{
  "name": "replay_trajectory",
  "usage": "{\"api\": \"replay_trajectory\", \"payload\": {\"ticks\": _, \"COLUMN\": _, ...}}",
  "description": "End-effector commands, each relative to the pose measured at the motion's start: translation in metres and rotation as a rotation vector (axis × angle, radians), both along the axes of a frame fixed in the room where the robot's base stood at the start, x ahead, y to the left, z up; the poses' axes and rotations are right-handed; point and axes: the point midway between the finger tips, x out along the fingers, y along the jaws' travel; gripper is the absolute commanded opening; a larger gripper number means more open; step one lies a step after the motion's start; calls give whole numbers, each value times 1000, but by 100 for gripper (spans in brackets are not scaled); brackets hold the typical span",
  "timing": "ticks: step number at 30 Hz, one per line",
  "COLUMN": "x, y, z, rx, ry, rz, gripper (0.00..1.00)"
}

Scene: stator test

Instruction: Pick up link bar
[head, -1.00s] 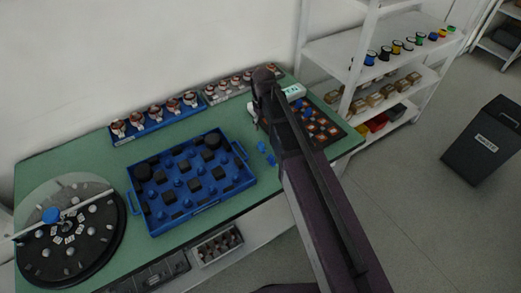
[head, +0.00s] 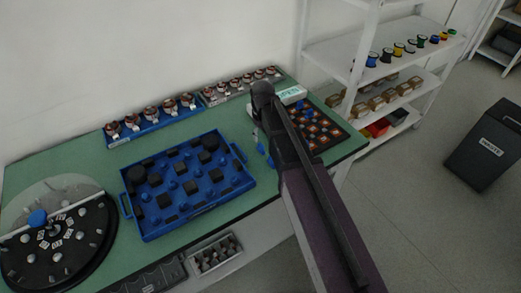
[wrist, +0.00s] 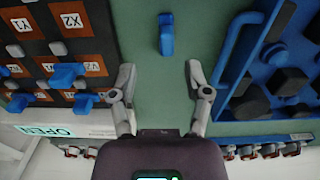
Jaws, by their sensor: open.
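A small blue piece (wrist: 166,35), possibly the link bar, is on the bare green table in the wrist view. It is beyond my gripper (wrist: 160,75), roughly in line with the gap between its fingers. My gripper is open and empty, with the fingers apart on either side and not touching the piece. In the head view a small blue piece (head: 261,149) shows beside my arm, which hides much of the gripper.
A blue tray (head: 127,207) with dark blocks and a dark-orange chequered board (head: 340,131) flank the gap. Blue pieces (wrist: 66,73) sit on the board. An open-sign box (head: 290,94) stands behind. A round dark turntable (head: 75,245) is far left.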

Motion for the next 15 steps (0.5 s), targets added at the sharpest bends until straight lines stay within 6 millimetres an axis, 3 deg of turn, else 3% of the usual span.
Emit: {"api": "replay_trajectory", "payload": {"ticks": 15, "x": -3, "y": 2, "z": -13, "rx": 0, "ry": 0, "rz": 1, "gripper": 63}}
